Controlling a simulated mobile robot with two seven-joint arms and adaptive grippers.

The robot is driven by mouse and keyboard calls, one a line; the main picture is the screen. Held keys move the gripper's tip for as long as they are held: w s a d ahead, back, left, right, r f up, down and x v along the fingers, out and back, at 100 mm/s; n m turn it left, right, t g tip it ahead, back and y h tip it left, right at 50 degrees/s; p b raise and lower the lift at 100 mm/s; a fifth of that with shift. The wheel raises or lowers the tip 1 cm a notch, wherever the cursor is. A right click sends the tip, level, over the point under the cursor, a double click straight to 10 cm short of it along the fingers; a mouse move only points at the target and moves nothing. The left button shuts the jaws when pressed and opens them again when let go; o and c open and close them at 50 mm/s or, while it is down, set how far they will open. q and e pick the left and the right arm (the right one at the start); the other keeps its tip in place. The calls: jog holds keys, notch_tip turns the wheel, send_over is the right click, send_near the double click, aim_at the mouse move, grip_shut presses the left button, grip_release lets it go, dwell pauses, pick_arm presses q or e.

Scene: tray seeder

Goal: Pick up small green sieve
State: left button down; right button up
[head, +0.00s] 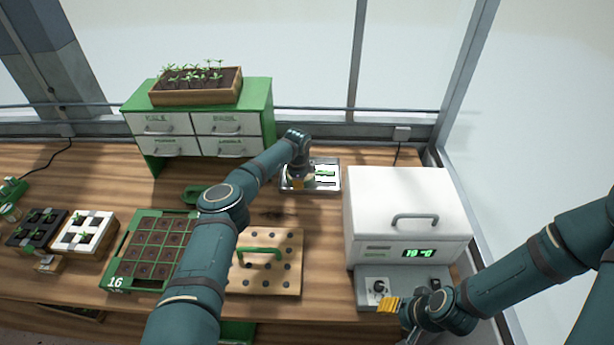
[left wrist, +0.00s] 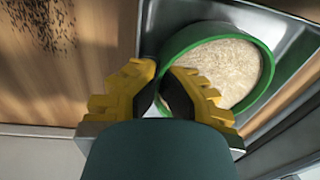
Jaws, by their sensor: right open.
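The small green sieve (left wrist: 265,62) is round with a green rim and a pale, grainy inside. In the left wrist view it sits in a metal tray (left wrist: 286,25). My left gripper (left wrist: 162,85) is at the sieve's left rim, one finger on each side of it. A narrow gap shows between the fingers, and I cannot tell whether they press on the rim. In the head view my left gripper (head: 297,182) is over the left part of the metal tray (head: 334,187), and my arm hides the sieve. My right gripper (head: 398,308) is open and empty by the white box's base.
A white box (head: 405,195) with a temperature display stands right of the tray. A green drawer cabinet (head: 262,97) carries a seedling planter (head: 195,98). A pegged board (head: 285,240) with a green handle and a green seed tray (head: 120,262) lie in front. Dark specks (left wrist: 45,25) lie on wood.

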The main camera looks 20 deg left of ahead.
pick_arm(q)
jog(key=shift+s+a+f, duration=0.15)
jog(key=shift+s+f, duration=0.05)
jog(key=shift+f, duration=0.5)
jog(key=shift+w+a+r, duration=0.1)
jog(key=shift+w+r, duration=0.15)
jog(key=shift+r, duration=0.45)
notch_tip(320, 180, up, 27)
jog(key=shift+w+d+f, duration=0.15)
jog(key=shift+d, duration=0.05)
jog(key=shift+f, duration=0.15)
